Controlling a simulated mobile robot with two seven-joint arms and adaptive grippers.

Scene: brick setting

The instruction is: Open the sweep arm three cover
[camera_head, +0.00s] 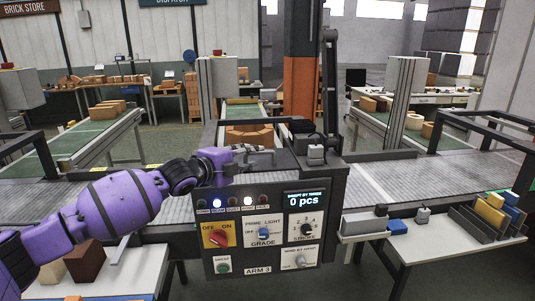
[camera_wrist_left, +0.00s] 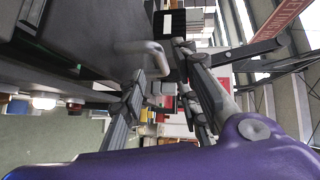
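The sweep arm three machine is a dark cabinet (camera_head: 270,189) with an ARM 3 label, in the middle of the head view. A grey bar handle (camera_head: 262,150) sits at its top; it shows in the left wrist view as a bent light bar (camera_wrist_left: 147,52). I cannot tell clearly where the cover's edges run. My left gripper (camera_head: 243,160) is at the cabinet's top left, beside the handle. In the left wrist view its fingers (camera_wrist_left: 160,78) are apart, with the handle's end near the fingertips; contact is unclear. My right gripper is not in view.
A tall black post (camera_head: 331,85) rises at the cabinet's right rear. The grey conveyor (camera_head: 430,178) runs across behind. A white side table (camera_head: 420,244) at right holds yellow, blue and grey blocks. Brown blocks (camera_head: 85,262) stand at lower left, near my left arm.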

